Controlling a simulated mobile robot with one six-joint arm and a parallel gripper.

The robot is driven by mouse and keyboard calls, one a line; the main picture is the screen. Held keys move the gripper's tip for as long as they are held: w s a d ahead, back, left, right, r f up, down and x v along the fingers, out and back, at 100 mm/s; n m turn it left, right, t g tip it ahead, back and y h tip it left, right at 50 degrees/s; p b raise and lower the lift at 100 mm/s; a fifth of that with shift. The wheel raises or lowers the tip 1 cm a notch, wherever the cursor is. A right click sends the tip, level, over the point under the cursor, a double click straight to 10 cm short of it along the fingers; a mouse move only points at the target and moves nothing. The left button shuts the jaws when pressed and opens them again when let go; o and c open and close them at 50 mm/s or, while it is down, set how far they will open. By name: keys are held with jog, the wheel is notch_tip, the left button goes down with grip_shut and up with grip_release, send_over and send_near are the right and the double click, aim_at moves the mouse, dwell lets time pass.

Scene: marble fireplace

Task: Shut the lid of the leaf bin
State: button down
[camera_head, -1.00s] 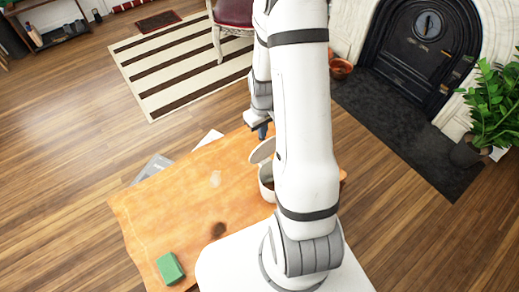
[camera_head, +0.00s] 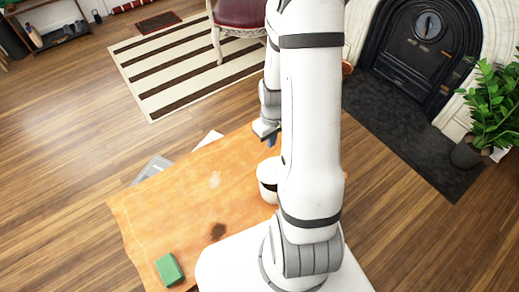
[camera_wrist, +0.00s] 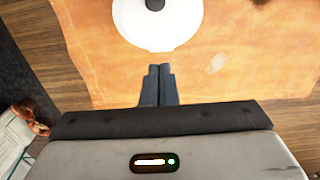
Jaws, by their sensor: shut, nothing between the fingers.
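The leaf bin (camera_head: 268,195) is a small white round bin on the wooden table, partly hidden behind my arm in the head view. Its white lid (camera_head: 267,170) lies down over the top, with a dark line between lid and body; I cannot tell whether it is fully flush. In the wrist view the lid (camera_wrist: 155,28) shows as a white disc with a dark knob at the top edge of the picture. My gripper (camera_head: 271,142) is shut and empty, just beyond the bin on its far side. In the wrist view its fingertips (camera_wrist: 159,70) point toward the lid's near edge.
The orange-brown wooden table (camera_head: 165,215) is mostly clear to the left. A green block (camera_head: 169,269) lies at its front left corner. A grey flat object (camera_head: 152,168) is beside the far left edge. A red chair (camera_head: 240,12) stands beyond.

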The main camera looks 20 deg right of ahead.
jog(key=shift+s+d, duration=0.2)
jog(key=shift+s, duration=0.75)
jog(key=shift+s+d, duration=0.2)
jog(key=shift+s, duration=0.75)
jog(key=shift+r, duration=0.15)
notch_tip(320, 180, up, 6)
jog(key=p, duration=0.4)
jog(key=shift+w, duration=0.1)
